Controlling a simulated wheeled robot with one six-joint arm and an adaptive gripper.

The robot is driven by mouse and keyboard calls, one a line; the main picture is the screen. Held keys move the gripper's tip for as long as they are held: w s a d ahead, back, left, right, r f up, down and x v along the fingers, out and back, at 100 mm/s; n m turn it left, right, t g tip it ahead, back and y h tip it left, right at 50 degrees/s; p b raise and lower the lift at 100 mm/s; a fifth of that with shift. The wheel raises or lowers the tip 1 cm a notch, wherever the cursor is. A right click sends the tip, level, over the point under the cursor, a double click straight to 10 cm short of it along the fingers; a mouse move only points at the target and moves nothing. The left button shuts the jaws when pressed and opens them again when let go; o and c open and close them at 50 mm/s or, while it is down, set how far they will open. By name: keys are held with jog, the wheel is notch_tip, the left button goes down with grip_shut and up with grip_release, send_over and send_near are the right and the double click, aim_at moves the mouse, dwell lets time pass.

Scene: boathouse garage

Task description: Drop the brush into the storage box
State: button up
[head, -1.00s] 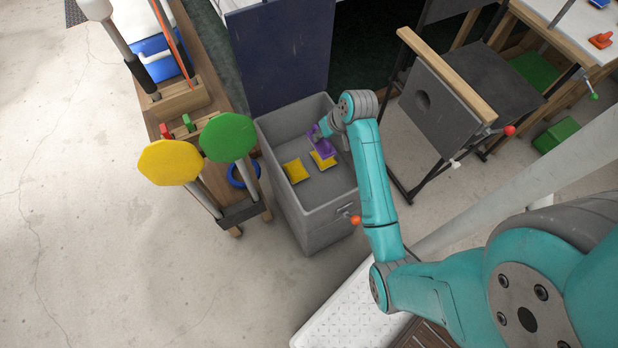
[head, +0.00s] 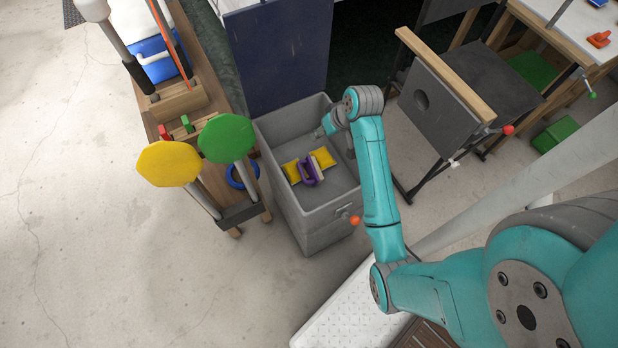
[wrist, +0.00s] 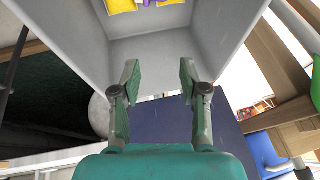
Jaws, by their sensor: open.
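The grey storage box (head: 337,210) stands open on the floor in the head view; its inside wall (wrist: 163,49) fills the top of the wrist view. The brush (head: 308,171), purple with a pale side, lies inside the box among yellow pieces. A bit of its purple also shows at the top edge of the wrist view (wrist: 148,3). My gripper (head: 322,130) is at the box's far inner side, above and apart from the brush. In the wrist view my gripper (wrist: 160,78) has its fingers spread with nothing between them.
Yellow pieces (head: 325,158) lie in the box beside the brush. A wooden rack with a yellow paddle (head: 168,164) and a green paddle (head: 227,138) stands close on the left. A dark blue panel (head: 278,55) stands behind; a black chair (head: 455,90) is to the right.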

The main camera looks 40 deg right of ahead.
jog(key=v, duration=0.9)
jog(key=shift+r, duration=0.25)
jog(key=shift+s, duration=0.1)
